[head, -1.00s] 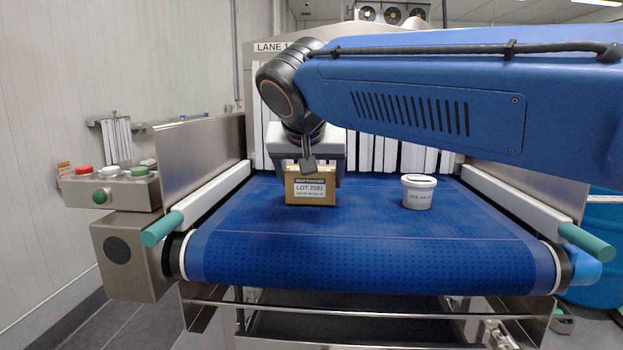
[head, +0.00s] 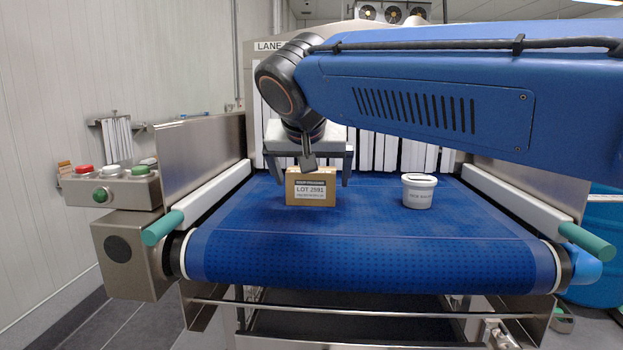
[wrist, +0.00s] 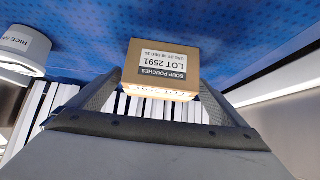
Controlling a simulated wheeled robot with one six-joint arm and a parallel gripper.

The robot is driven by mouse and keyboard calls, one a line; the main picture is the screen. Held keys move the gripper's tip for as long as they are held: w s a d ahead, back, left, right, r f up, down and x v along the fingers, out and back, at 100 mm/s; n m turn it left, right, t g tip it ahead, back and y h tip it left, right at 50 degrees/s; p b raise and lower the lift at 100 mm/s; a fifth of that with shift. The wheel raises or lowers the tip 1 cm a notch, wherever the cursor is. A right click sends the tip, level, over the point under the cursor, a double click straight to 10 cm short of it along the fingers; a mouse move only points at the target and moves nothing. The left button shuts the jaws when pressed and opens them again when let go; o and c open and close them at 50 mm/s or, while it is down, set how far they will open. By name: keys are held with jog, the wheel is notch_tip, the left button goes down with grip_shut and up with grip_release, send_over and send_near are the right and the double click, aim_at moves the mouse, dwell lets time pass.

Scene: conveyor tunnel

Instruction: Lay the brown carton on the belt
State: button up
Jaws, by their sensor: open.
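The brown carton (head: 311,187) sits on the blue belt (head: 350,245), left of the belt's middle. Its white label reads "LOT 2591" and faces me. In the wrist view the carton (wrist: 162,70) lies just beyond the fingertips, with blue belt around it. My gripper (head: 311,182) is open, its fingers spread wider than the carton, just above and at its sides. In the wrist view my gripper's fingers (wrist: 152,95) show to either side of the carton's near end. I see no finger clearly touching it.
A white tub (head: 419,191) stands on the belt to the right; it also shows in the wrist view (wrist: 22,48). White strip curtains (head: 385,150) hang behind. White side rails (head: 213,195) edge the belt. A button box (head: 110,187) is at left. The front belt is clear.

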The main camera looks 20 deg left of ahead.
jog(key=v, duration=1.1)
jog(key=shift+d+r, duration=0.1)
